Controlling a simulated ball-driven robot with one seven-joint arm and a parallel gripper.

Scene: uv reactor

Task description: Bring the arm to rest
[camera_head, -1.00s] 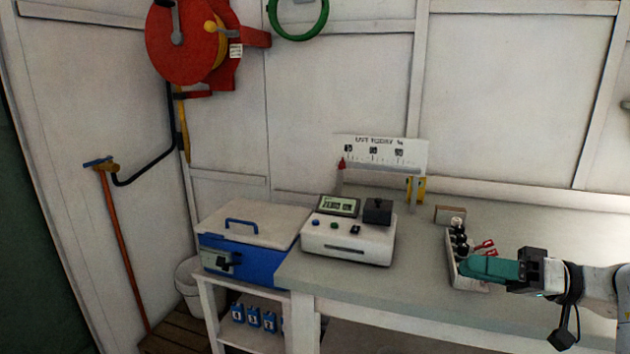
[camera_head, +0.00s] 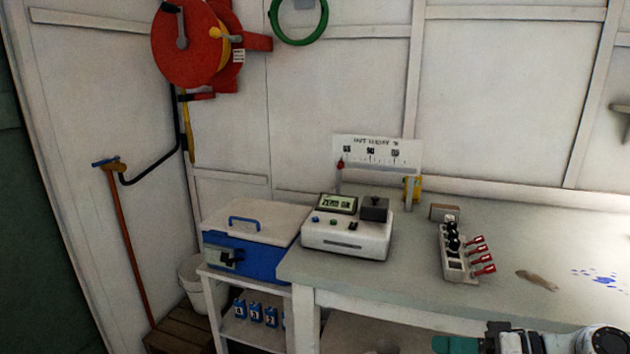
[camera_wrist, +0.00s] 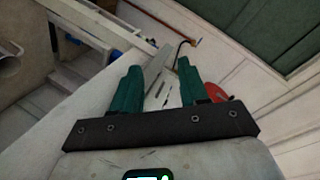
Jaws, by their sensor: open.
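My gripper (camera_head: 455,344) shows at the bottom right edge of the head view, with only a teal finger part and the wrist in frame. In the wrist view my gripper (camera_wrist: 155,88) has its two teal fingers apart, and nothing is held between them. It is below the front edge of the workbench (camera_head: 400,292) in the picture, apart from the things standing on the bench.
On the bench stand a rack (camera_head: 457,262) with black-capped vials and red tags, a white meter (camera_head: 346,238) and a small box (camera_head: 444,212). A blue cooler (camera_head: 255,245) is at left.

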